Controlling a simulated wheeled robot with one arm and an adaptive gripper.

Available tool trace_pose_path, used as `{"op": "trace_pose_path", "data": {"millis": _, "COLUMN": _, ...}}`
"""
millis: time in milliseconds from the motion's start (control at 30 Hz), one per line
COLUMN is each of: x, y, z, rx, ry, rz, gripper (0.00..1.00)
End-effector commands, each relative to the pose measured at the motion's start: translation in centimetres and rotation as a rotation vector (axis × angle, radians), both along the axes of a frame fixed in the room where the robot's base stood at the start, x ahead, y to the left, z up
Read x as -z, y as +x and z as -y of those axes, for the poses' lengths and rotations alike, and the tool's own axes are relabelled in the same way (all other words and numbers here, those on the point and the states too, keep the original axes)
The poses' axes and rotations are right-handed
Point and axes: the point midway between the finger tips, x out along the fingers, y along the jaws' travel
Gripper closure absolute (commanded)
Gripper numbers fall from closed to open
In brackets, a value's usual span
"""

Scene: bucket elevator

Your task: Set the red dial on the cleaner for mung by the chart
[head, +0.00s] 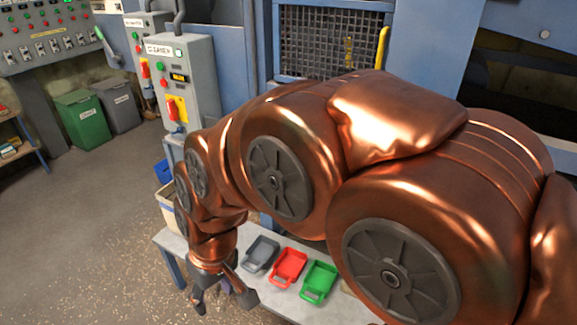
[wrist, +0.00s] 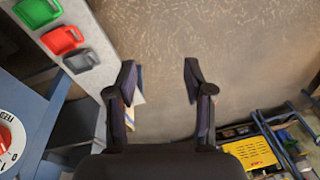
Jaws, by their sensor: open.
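A red dial (wrist: 4,138) on a round white face with dark marks shows at the left edge of the wrist view, partly cut off. It sits on a blue panel and its pointer setting is not readable. In the head view I cannot make out the dial; my arm covers much of the machine. My gripper (wrist: 160,78) is open and empty over bare floor, to the right of the dial and apart from it. In the head view my gripper (head: 222,292) hangs low at the bench's front edge, fingers downward. I cannot make out a chart in either view.
A pale bench (head: 170,242) holds a grey tray (head: 261,252), a red tray (head: 289,267) and a green tray (head: 319,280). A grey control box (head: 184,75) with a red and yellow switch stands behind. Green (head: 83,120) and grey bins stand at the back left. Floor at left is clear.

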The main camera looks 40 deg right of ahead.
Motion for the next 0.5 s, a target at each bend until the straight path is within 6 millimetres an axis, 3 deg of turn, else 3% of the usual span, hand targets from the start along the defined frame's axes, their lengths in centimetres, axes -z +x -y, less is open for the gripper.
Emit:
{"op": "trace_pose_path", "data": {"millis": 100, "x": 1.6, "y": 6.8, "z": -0.4, "rx": 0.012, "ry": 0.034, "rz": 0.149, "gripper": 0.48}}
{"op": "trace_pose_path", "data": {"millis": 267, "x": 2.6, "y": 15.4, "z": 1.0, "rx": 0.050, "ry": 0.025, "rz": 0.359, "gripper": 0.48}}
{"op": "trace_pose_path", "data": {"millis": 367, "x": 3.3, "y": 20.3, "z": 2.9, "rx": 0.089, "ry": -0.012, "rz": 0.478, "gripper": 0.48}}
{"op": "trace_pose_path", "data": {"millis": 500, "x": 4.4, "y": 26.0, "z": 7.0, "rx": 0.155, "ry": -0.109, "rz": 0.626, "gripper": 0.48}}
